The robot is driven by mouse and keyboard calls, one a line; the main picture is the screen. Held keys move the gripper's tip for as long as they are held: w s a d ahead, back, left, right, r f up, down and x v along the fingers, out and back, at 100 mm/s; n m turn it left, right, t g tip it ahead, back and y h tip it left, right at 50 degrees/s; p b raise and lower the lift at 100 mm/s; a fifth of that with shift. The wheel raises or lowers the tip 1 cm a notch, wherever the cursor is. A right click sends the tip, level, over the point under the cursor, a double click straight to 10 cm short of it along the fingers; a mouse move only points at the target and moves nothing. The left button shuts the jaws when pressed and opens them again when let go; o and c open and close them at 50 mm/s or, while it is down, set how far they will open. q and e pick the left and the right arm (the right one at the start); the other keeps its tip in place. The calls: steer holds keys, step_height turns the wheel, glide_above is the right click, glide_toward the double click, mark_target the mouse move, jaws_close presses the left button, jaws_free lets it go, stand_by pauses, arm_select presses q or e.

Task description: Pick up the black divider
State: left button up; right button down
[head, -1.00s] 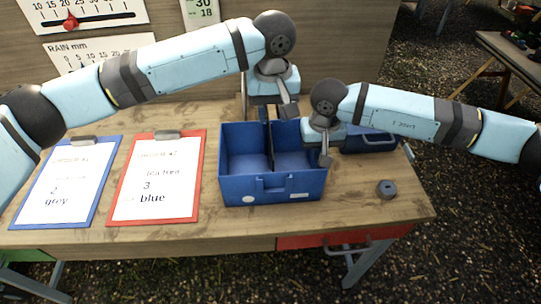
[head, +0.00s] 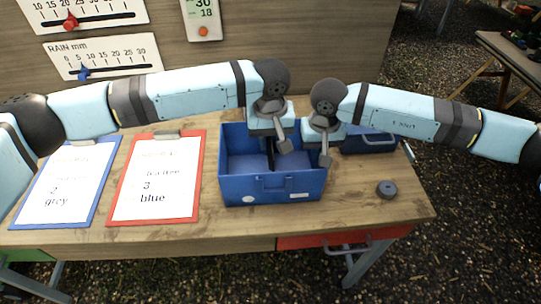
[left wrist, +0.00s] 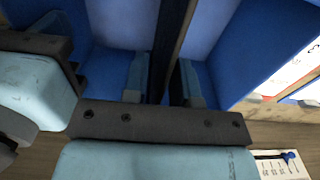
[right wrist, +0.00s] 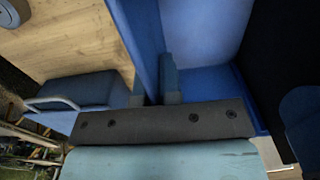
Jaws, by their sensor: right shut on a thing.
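The black divider (head: 269,147) stands upright in the blue box (head: 237,190), splitting it into a left and a right compartment. In the left wrist view the divider (left wrist: 171,38) runs between the two fingers of my left gripper (left wrist: 162,88). These fingers are apart, one on each side of it. In the head view my left gripper (head: 277,147) is over the box's back middle, partly hiding the divider. My right gripper (head: 324,158) is at the box's right wall. In the right wrist view my right gripper (right wrist: 154,90) is shut on that wall (right wrist: 146,40).
A blue clipboard (head: 45,222) and a red clipboard (head: 119,217) lie left of the box. A closed blue case (head: 368,144) is behind right, and a dark round ring (head: 386,189) lies at the right. The table front (head: 200,235) is bare.

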arm_select(q)
jaws_close()
step_height(320, 180, up, 18)
stand_by(0.4)
arm_select(e)
steer(key=c, duration=1.2)
jaws_free()
steer(key=shift+r, duration=0.1)
